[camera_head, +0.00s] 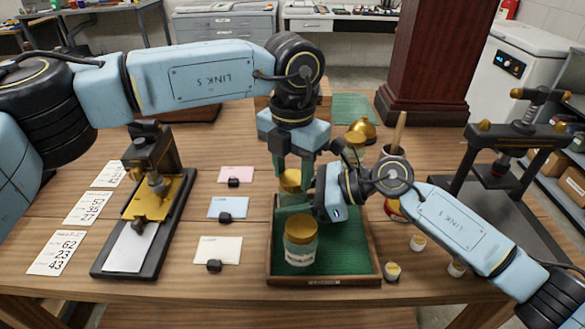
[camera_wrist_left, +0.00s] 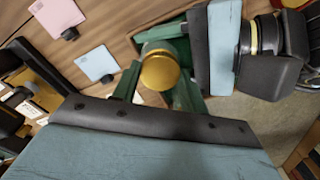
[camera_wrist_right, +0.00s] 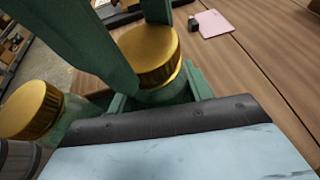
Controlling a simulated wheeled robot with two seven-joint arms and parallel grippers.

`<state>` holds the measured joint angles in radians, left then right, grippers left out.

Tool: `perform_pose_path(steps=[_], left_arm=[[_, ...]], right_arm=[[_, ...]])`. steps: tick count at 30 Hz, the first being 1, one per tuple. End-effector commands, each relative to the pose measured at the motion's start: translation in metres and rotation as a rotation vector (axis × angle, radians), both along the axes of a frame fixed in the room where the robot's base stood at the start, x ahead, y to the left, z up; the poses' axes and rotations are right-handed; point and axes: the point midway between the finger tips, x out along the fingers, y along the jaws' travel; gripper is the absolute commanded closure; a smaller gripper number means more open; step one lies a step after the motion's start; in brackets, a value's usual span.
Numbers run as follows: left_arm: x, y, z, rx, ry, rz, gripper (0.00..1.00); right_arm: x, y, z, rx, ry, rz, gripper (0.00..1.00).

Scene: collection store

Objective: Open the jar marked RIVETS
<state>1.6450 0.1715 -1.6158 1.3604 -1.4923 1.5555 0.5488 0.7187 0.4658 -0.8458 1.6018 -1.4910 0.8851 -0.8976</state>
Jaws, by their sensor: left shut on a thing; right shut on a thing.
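A jar with a gold lid (camera_head: 291,180) stands at the back of the tray, and its label is hidden. My left gripper (camera_head: 294,170) comes from above and is shut on the lid, which also shows in the left wrist view (camera_wrist_left: 160,70). My right gripper (camera_head: 292,208) comes from the right and is shut on the jar below the lid. The right wrist view shows the same lid (camera_wrist_right: 150,52) between green fingers. A second gold-lidded jar (camera_head: 300,247) stands upright in front; its label is too small to read. A third jar (camera_head: 356,152) is partly hidden behind.
The wooden tray (camera_head: 272,262) has a green lining. Pink, blue and cream cards (camera_head: 217,250) lie to its left, beside a black and gold press (camera_head: 150,195). Small pots (camera_head: 418,243) and a dark stand (camera_head: 515,150) are to the right. A dark red column (camera_head: 435,60) rises behind.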

Motion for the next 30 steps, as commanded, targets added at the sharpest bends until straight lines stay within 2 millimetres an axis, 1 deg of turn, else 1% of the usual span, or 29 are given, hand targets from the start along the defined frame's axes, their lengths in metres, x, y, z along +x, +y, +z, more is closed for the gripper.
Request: perform_pose_path(steps=[5, 21, 30], left_arm=[[0.0, 0.0, 0.002, -0.001, -0.001, 0.0, 0.84], [0.0, 0.0, 0.021, 0.0, -0.001, -0.001, 0.84], [0.0, 0.0, 0.022, 0.0, 0.0, -0.001, 0.84]], right_arm=[[0.0, 0.0, 0.0, 0.0, 0.0, 0.0, 1.0], [0.0, 0.0, 0.0, 0.0, 0.0, 0.0, 1.0], [0.0, 0.0, 0.0, 0.0, 0.0, 0.0, 1.0]])
